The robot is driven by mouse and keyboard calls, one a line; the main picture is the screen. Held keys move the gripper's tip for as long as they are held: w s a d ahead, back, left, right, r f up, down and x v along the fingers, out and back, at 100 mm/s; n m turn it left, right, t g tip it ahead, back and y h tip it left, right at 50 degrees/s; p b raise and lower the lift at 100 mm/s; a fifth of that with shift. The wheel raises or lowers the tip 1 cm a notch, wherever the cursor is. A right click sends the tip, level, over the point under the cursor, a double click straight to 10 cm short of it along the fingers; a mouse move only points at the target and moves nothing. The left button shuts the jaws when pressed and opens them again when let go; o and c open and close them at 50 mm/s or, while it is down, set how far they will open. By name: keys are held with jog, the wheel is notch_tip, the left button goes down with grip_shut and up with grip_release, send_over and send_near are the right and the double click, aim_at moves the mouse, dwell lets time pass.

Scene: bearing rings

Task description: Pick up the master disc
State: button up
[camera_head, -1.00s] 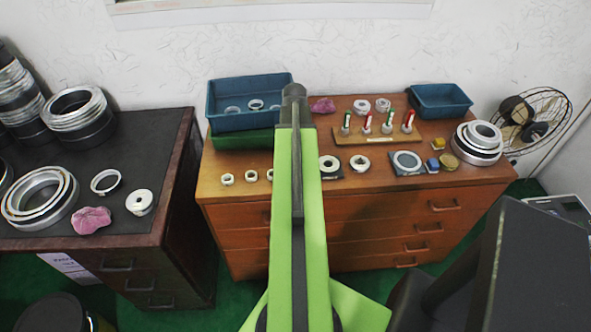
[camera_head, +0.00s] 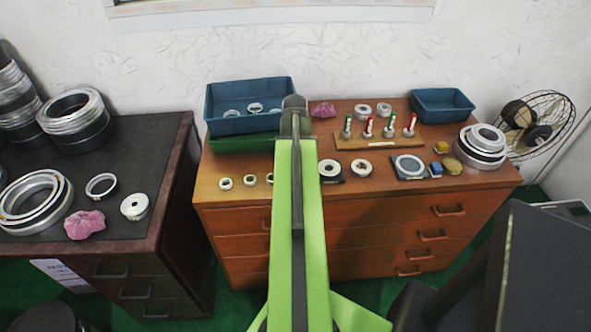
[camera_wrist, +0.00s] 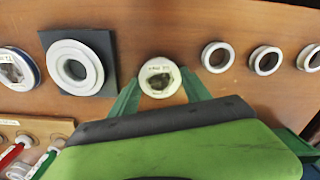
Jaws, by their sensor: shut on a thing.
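The master disc (camera_wrist: 160,78) is a small white ring with dark lettering on its face, too small to read fully, and a darker centre. It sits between the green fingers of my gripper (camera_wrist: 160,80) in the wrist view, and they are shut on it. I cannot tell whether it is clear of the wooden top. In the head view my green arm hides both the gripper and the disc.
A ring on a dark pad (camera_wrist: 75,68) and a blue-edged disc (camera_wrist: 18,68) lie to one side; several small rings (camera_wrist: 218,57) lie to the other. Upright red and green pegs stand on a wooden board (camera_head: 380,141). A blue bin (camera_head: 250,105) stands behind.

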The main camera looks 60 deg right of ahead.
grip_shut()
jog(key=r+p, duration=0.5)
jog(key=shift+s+r, duration=0.15)
jog(key=shift+s, duration=0.15)
jog(key=s+r+p, duration=0.5)
jog(key=s+p, duration=0.1)
jog(key=s, duration=0.5)
jog(key=shift+d+r, duration=0.35)
jog(key=shift+d, duration=0.1)
